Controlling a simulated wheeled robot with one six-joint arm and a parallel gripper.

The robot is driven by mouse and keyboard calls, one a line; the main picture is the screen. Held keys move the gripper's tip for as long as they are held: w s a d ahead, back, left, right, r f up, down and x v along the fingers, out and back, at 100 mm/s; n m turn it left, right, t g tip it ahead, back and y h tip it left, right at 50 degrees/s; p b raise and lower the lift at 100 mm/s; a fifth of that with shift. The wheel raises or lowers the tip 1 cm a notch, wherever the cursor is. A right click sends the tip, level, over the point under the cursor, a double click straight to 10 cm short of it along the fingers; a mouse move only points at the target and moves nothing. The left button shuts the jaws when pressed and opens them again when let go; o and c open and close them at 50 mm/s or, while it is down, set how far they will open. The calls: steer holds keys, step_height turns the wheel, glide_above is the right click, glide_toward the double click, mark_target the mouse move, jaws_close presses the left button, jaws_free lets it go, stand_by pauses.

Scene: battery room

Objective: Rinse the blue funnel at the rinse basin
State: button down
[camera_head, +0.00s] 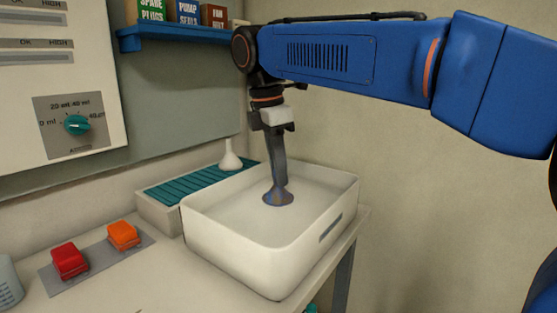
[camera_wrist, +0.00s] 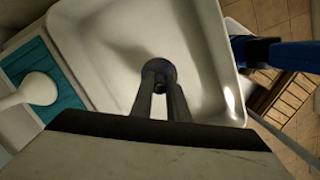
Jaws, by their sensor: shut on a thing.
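The blue funnel (camera_head: 278,197) is inside the white rinse basin (camera_head: 262,257), low over its floor, with its wide rim facing down. In the wrist view the funnel (camera_wrist: 158,72) shows between my fingertips, over the basin floor (camera_wrist: 110,50). My gripper (camera_head: 279,180) points down into the basin and is shut on the funnel's narrow upper part. The fingers hide most of its stem. I cannot tell whether the rim touches the basin floor. No running water shows.
A white funnel (camera_head: 231,157) stands on a teal ribbed rack (camera_head: 190,187) left of the basin. A teal dial (camera_head: 77,125) is on the wall panel. A blue shelf (camera_head: 180,36) holds boxes.

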mark_target(278, 191)
steer(key=shift+f, duration=2.65)
steer(key=shift+r, duration=0.1)
steer(key=shift+r, duration=6.55)
steer(key=shift+r, duration=2)
